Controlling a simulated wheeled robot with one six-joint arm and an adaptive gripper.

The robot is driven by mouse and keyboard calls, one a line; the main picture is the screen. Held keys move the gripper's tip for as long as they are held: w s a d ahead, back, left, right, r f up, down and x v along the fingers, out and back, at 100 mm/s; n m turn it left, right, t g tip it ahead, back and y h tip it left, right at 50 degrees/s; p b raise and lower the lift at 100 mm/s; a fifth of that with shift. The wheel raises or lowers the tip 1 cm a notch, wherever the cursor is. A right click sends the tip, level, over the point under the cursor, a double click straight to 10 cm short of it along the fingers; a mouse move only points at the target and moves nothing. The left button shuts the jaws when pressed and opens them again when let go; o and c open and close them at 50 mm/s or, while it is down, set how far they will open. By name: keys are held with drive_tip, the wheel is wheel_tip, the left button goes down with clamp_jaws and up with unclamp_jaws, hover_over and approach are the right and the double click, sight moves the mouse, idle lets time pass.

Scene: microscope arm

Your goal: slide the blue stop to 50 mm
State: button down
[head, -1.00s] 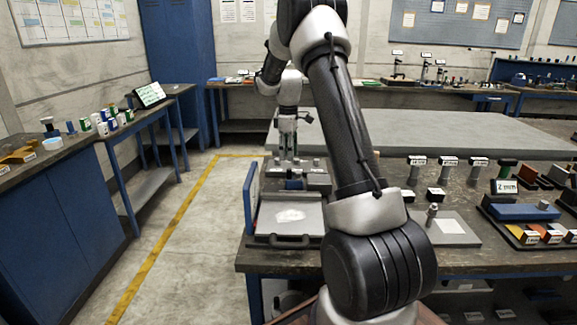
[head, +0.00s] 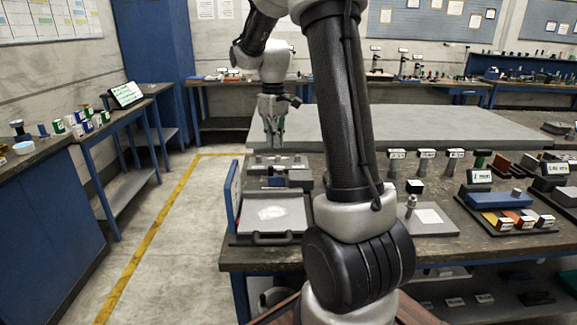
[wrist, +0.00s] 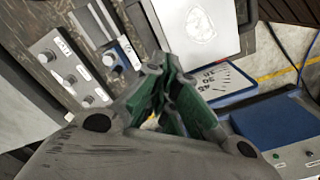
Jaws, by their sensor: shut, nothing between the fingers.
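My gripper (head: 274,140) is shut and empty, pointing down above the back of the fixture at the left end of the bench. In the wrist view its green fingers (wrist: 163,85) meet near the middle. A small blue block (head: 277,182), perhaps the stop, sits on the grey fixture behind the white-topped tray. It also seems to show in the wrist view as a blue piece (wrist: 131,54) beside a white label, apart from the fingers. A panel with scale marks and numbers (wrist: 216,80) lies right of the fingers; I cannot read the stop's setting.
The tray with a front handle (head: 270,216) stands nearest the bench edge, with an upright blue panel (head: 233,194) on its left. A grey row of labelled knobs (wrist: 75,72) shows in the wrist view. Labelled posts (head: 426,160) stand right of my arm.

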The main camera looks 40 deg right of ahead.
drive_tip(key=s+a+r+m+t, duration=0.1)
drive_tip(key=s+a+r, duration=0.15)
drive_tip(key=s, duration=0.55)
drive_tip(key=s+a+r+m+t+y, duration=0.15)
drive_tip(key=s+a, duration=0.25)
drive_tip(key=s, duration=0.4)
drive_tip(key=s+a+r+m, duration=0.1)
drive_tip(key=s+a+m, duration=0.15)
drive_tip(key=s, duration=0.55)
drive_tip(key=m+t+y, duration=0.5)
drive_tip(key=m+t, duration=0.6)
approach(276, 175)
drive_tip(key=w, duration=0.3)
drive_tip(key=shift+w+d+h, duration=0.25)
drive_tip(key=shift+w+d, duration=0.05)
drive_tip(key=shift+w, duration=0.05)
drive_tip(key=shift+w+a, duration=0.2)
drive_tip(key=shift+w, duration=0.2)
